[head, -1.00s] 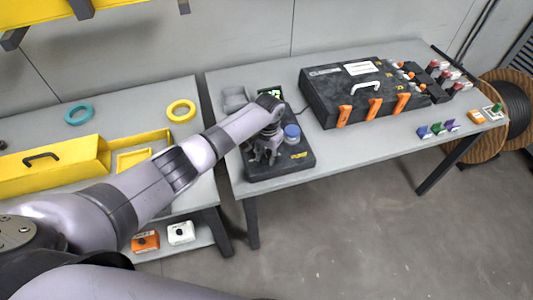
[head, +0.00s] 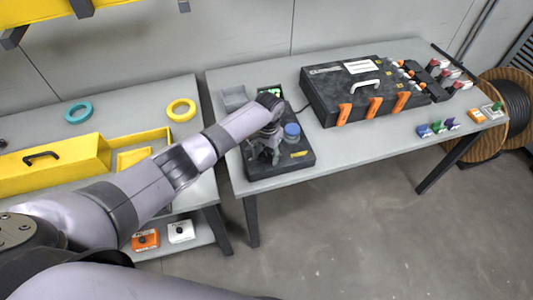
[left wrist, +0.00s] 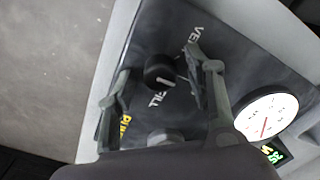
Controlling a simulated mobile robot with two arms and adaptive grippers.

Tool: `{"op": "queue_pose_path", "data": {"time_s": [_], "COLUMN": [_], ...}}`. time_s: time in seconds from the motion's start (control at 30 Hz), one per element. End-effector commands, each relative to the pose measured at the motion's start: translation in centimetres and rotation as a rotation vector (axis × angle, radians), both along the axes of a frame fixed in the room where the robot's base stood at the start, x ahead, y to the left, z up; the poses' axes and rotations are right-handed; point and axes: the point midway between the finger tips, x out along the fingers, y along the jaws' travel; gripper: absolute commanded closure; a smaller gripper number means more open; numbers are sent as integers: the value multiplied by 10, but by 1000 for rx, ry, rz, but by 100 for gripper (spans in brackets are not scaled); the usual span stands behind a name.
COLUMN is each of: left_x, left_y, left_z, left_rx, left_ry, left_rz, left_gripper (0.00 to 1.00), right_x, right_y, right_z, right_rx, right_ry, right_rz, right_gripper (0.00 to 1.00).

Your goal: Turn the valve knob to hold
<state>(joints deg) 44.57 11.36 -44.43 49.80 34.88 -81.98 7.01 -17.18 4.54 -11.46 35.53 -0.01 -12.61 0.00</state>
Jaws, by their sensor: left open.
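The valve knob (left wrist: 160,70) is a round black knob with a white pointer line, on a dark panel in the left wrist view. The words FILL and VENT are printed near it; no HOLD mark can be read, and my right-hand finger covers part of the panel. My left gripper (left wrist: 157,88) is open, with one finger on each side of the knob and gaps showing. In the head view my left gripper (head: 264,157) is over the black pump unit (head: 285,168), and the knob is hidden there. My right gripper is not in view.
A black case (head: 330,92) with orange latches lies further right on the table. The table front between is clear.

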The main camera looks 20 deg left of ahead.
Motion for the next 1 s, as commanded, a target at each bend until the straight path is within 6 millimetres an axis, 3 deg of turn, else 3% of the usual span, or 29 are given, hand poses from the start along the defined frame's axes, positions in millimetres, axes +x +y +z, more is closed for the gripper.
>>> {"op": "queue_pose_path", "data": {"time_s": [0.27, 0.7, 1.0], "left_x": [1, 0, -1], "left_y": [-1, -3, -4], "left_z": [12, 99, 120], "left_rx": [-2, -1, 0], "left_ry": [-2, -3, 0], "left_rz": [0, 0, 0], "left_gripper": [52, 52, 52], "right_x": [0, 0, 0], "right_y": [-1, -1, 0], "right_z": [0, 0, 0], "right_rx": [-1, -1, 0], "right_ry": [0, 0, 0], "right_rz": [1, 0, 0], "right_gripper": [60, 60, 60]}}
